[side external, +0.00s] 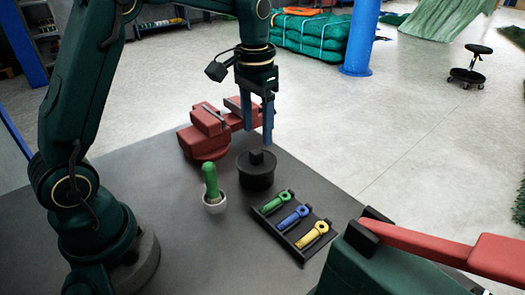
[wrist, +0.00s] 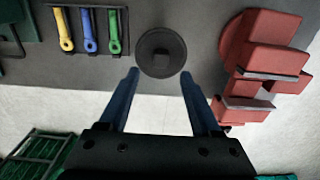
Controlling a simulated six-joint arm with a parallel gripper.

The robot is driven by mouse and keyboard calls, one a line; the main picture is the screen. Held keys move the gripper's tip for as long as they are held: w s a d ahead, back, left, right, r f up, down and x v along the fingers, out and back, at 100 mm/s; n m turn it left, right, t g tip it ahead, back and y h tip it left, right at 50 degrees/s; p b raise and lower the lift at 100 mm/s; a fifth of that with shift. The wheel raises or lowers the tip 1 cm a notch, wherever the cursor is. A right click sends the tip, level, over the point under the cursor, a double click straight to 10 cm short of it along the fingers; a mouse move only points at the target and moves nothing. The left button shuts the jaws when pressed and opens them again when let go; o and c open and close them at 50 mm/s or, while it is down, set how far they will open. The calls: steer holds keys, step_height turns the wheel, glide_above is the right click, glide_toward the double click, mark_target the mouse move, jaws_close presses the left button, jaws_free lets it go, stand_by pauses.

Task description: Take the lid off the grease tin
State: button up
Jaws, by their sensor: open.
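The grease tin (side external: 257,179) is a dark round tin standing upright on the grey table. Its black lid (wrist: 161,66) is on top, with a square knob (side external: 256,156) at the centre. My gripper (side external: 257,138) is above the tin, fingers pointing down, open and empty. In the wrist view my two blue fingers (wrist: 159,74) are spread apart, and the lid shows beyond and between their tips. The fingers do not appear to touch the lid or knob.
A red vice (side external: 208,132) stands behind and left of the tin. A white cup with a green-handled item (side external: 211,185) is at left. A black rack (side external: 283,242) holds green, blue and yellow tools at front right. A red-handled green device (side external: 375,270) is at the near right corner.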

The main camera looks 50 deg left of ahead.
mark_target(256, 151)
steer(key=shift+s+a+f, duration=0.1)
steer(key=shift+f, duration=2.85)
jaws_close()
